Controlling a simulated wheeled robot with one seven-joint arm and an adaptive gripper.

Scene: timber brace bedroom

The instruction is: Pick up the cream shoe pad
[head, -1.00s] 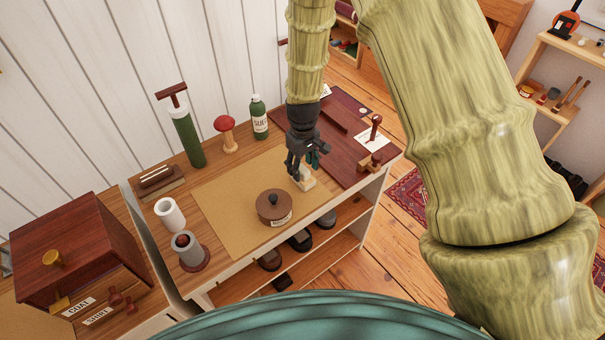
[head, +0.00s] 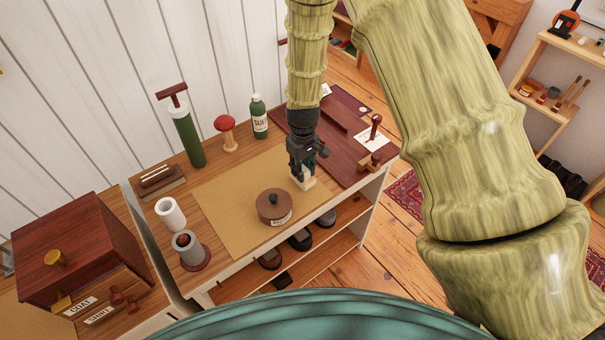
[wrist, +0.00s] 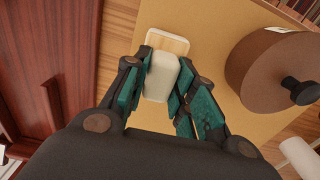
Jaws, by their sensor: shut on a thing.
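The cream shoe pad (wrist: 161,78) is a small pale block with a light wooden strip along its far end in the wrist view. In the head view the pad (head: 308,184) shows just under the fingers, at the right end of the tan mat (head: 225,190). My gripper (wrist: 156,92) is shut on the pad, one finger on each side of it. In the head view my gripper (head: 301,176) points down and hides part of the pad. I cannot tell whether the pad touches the mat.
A round brown lidded tin (head: 272,210) stands close by on the mat. A dark red board (head: 345,160) with a stamp (head: 375,125) lies to the right.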

